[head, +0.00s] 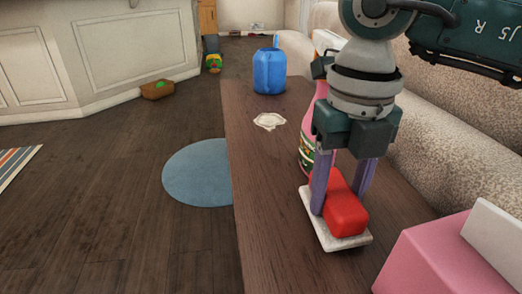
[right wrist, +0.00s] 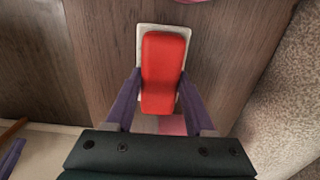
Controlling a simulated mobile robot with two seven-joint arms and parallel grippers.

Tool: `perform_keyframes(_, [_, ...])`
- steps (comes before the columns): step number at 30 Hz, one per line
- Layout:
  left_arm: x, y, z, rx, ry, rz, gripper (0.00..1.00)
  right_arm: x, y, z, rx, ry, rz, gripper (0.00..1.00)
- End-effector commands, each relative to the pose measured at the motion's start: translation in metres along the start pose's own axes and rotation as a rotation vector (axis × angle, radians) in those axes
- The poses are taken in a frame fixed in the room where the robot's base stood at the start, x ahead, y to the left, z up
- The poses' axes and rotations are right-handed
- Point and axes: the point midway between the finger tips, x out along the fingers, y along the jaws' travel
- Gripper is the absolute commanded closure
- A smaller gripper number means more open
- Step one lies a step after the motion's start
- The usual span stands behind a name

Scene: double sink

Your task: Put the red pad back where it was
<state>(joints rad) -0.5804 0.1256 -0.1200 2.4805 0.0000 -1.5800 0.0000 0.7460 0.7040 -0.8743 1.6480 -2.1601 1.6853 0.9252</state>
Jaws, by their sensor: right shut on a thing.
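The red pad (head: 345,212) is a rounded red block over a small white tray (head: 322,232) on the long brown table. My right gripper (head: 340,202) points down with its purple fingers on either side of the pad, shut on it. In the right wrist view, the pad (right wrist: 162,75) lies lengthwise between the fingers, with the tray's pale rim (right wrist: 163,28) showing around it. I cannot tell whether the pad touches the tray. A purple piece (right wrist: 11,158) at that view's lower left looks like a finger of my left gripper; its opening is not shown.
A pink bottle (head: 304,160) stands close behind my right gripper, partly hidden. A blue jug (head: 269,72) and a crumpled white item (head: 269,121) are farther back on the table (head: 262,200). A pink box (head: 430,258) is at front right. A sofa (head: 440,150) borders the right side.

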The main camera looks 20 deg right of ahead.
Motion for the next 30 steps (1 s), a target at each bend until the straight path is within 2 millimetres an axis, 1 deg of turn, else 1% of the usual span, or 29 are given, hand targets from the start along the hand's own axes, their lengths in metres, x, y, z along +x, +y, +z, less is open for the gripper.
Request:
perform_keyframes(1, [0.0043,0.0002,0.0013,0.0,0.0,0.0,1.0,0.0092,-0.0004,-0.0005,0.001,0.002,-0.002,0.91])
perform_keyframes(2, [0.0043,0.0002,0.0013,0.0,0.0,0.0,1.0,0.0104,-0.0005,-0.0003,0.001,0.001,-0.002,0.91])
perform_keyframes(8, [0.0029,0.0008,0.0007,-0.003,0.0,0.002,1.0,0.0089,-0.0003,0.0002,0.001,-0.001,-0.001,0.91])
perform_keyframes(12, [0.0059,0.002,0.0014,-0.007,0.001,0.005,1.0,0.0129,-0.0004,0.0002,0.001,-0.001,-0.001,0.91])
perform_keyframes(13, [0.0057,0.0022,0.0013,-0.008,0.001,0.006,1.0,0.0129,-0.0004,0.0002,0.001,-0.001,-0.001,0.45])
perform_keyframes(18, [0.0049,0.0028,0.0009,-0.01,0.002,0.008,1.0,0.012,-0.0004,0.0001,0.001,0.0,-0.001,0.26])
perform_keyframes(21, [0.0049,0.0028,0.0008,-0.01,0.002,0.008,1.0,0.012,-0.0004,0.0001,0.001,0.0,-0.001,0.16])
perform_keyframes(27, [0.0047,0.0027,0.0008,-0.009,0.002,0.007,1.0,0.0116,-0.0004,0.0001,0.001,0.0,-0.001,0.16])
perform_keyframes(30, [0.0004,0.0022,-0.0005,-0.008,0.001,0.006,1.0,0.0059,-0.0004,0.0001,0.001,-0.001,-0.001,0.16])
